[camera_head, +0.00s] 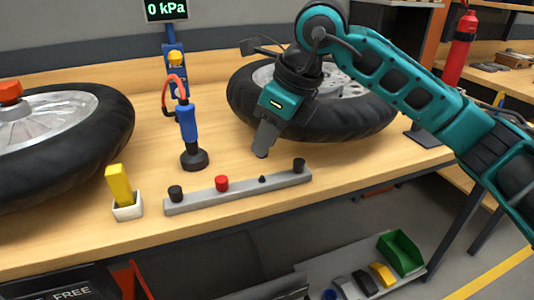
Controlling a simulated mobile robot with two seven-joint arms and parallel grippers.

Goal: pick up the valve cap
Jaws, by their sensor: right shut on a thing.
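A grey rack bar (200,196) lies on the wooden bench and bears a black cap (175,193) at its left end, a red cap (222,183), a small black peg (262,179) and a black cap (299,165) at its right end. My right gripper (262,154) points down just above the bar, over the small peg and apart from it. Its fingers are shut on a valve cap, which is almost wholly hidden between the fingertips. My left gripper is out of view.
A tyre (350,115) lies behind my right gripper, and another tyre (110,125) is at the left. A blue pump (188,125) with a red hose stands behind the bar. A yellow block (118,184) sits in a white holder (127,211). Bins are below the bench.

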